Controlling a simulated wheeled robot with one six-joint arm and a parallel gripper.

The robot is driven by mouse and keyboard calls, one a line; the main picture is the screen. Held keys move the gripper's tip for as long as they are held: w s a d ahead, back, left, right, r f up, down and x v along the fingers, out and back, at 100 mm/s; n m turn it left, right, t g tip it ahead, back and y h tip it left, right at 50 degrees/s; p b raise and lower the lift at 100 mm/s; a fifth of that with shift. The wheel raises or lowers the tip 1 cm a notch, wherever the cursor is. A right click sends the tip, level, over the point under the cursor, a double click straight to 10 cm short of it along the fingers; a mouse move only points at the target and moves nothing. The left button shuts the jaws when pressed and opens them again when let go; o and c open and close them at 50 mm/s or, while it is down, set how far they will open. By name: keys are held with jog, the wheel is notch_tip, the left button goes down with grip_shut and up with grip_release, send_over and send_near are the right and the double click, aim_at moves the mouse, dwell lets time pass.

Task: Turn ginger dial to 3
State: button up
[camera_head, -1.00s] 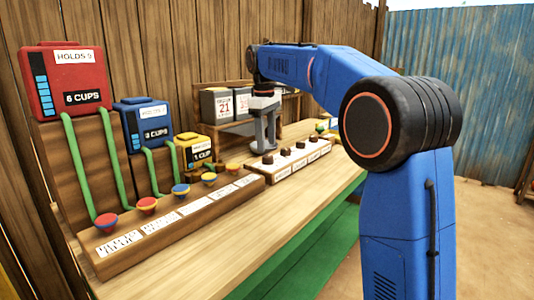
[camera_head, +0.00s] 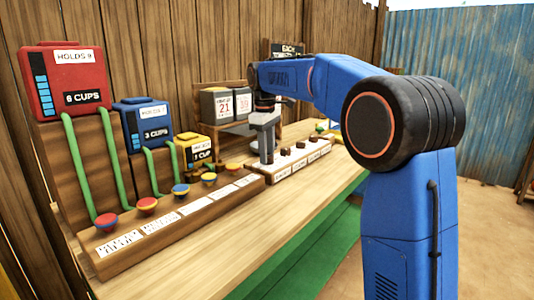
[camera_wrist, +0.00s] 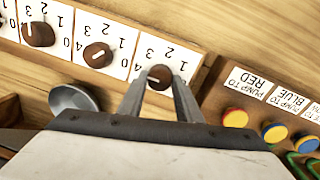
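A row of brown dials, each on a white number card, fills the top left of the wrist view; the numbers appear upside down. The dial at the right end of this row (camera_wrist: 159,74) has a white mark on its left side and lies between my fingertips. My gripper (camera_wrist: 159,82) is open, its two fingers apart on either side of that dial; I cannot tell whether they touch it. In the head view my gripper (camera_head: 266,160) points down at the left end of the dial box (camera_head: 283,174). The box's name labels are too small to read, so I cannot tell which dial is ginger.
A wooden pump panel (camera_head: 172,234) with colored buttons stands left of the dial box. Red (camera_head: 68,80), blue (camera_head: 143,122) and yellow (camera_head: 196,150) tanks stand behind it. A metal bowl (camera_wrist: 72,98) lies near my left finger. The counter's front strip (camera_head: 235,238) is clear.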

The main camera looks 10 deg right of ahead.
jog(key=shift+m, duration=0.4)
jog(key=m, duration=0.3)
jog(key=shift+m, duration=0.3)
jog(key=shift+w+m+g, duration=0.1)
jog(key=shift+m+g, duration=0.3)
jog(key=shift+m, duration=1.8)
jog(key=o, duration=1)
jog(key=shift+o, duration=0.2)
